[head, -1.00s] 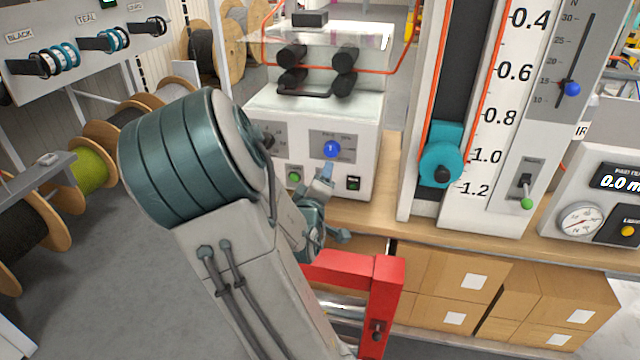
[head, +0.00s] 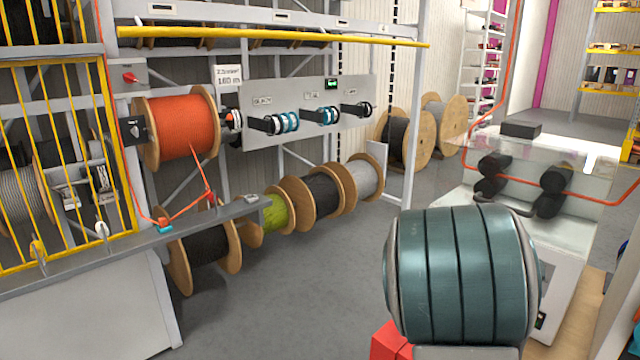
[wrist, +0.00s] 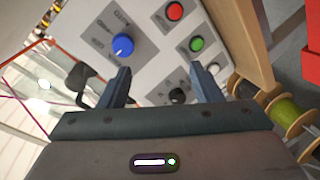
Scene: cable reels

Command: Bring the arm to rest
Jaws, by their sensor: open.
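My gripper (wrist: 160,88) shows in the wrist view with its two blue-grey fingers apart and nothing between them. Beyond the fingertips is a pale control panel (wrist: 150,45) with a blue knob (wrist: 123,45), a red button (wrist: 175,10), a green button (wrist: 196,44) and a black knob (wrist: 177,96). The fingers look apart from the panel, but the gap is hard to judge. In the head view my arm's teal-banded joint (head: 465,275) stands at the lower right, and my gripper is hidden there.
An orange cable reel (head: 178,125) hangs on the rack at left. Several reels (head: 318,195) line the floor behind. A yellow-barred cage (head: 60,150) is at far left. Grey floor between is clear.

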